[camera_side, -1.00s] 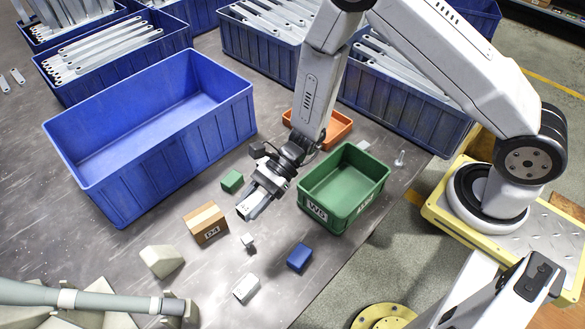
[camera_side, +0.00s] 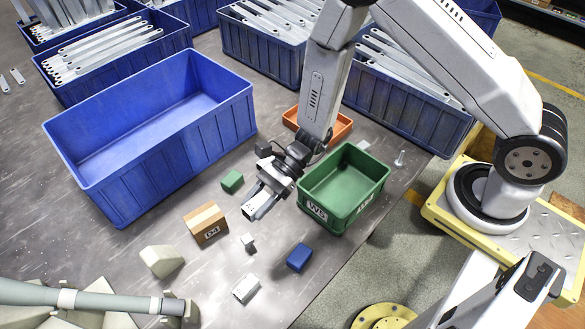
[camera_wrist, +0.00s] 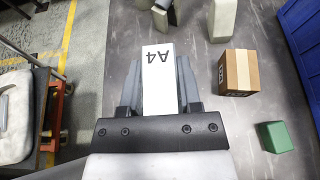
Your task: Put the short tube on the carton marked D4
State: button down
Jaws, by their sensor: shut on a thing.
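The carton marked D4 (camera_side: 206,226) is a small brown box with a tan tape strip, standing on the grey table left of my gripper (camera_side: 259,203). It also shows in the wrist view (camera_wrist: 240,72), right of the jaws. My gripper, in the wrist view too (camera_wrist: 159,85), is shut on a white block marked A4 (camera_wrist: 158,75), held between the fingers and apart from the carton. In the side view the held block (camera_side: 256,208) looks pale and partly covered by the jaws. I cannot pick out a short tube for certain.
A green block (camera_side: 232,181), small white block (camera_side: 248,242), white box (camera_side: 246,288), blue block (camera_side: 300,257) and pale wedge (camera_side: 161,260) surround the carton. A green W5 bin (camera_side: 318,212) stands right, a large blue bin (camera_side: 120,180) left.

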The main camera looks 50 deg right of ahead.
jog(key=shift+a, duration=0.1)
jog(key=shift+w+a+r+m+t, duration=0.1)
jog(key=shift+w+m+t, duration=0.25)
jog(key=shift+m+t, duration=0.2)
jog(key=shift+w+a+m+t, duration=0.1)
jog(key=shift+w+m+t, duration=0.2)
jog(key=shift+m+t, duration=0.25)
jog(key=shift+w+d+m+t+h, duration=0.15)
jog(key=shift+w+m+t+h, duration=0.5)
jog(key=shift+m+t, duration=0.55)
jog(key=shift+w+t, duration=0.1)
jog(key=shift+t, duration=0.2)
send_over(204, 217)
jog(key=shift+f, duration=4.7)
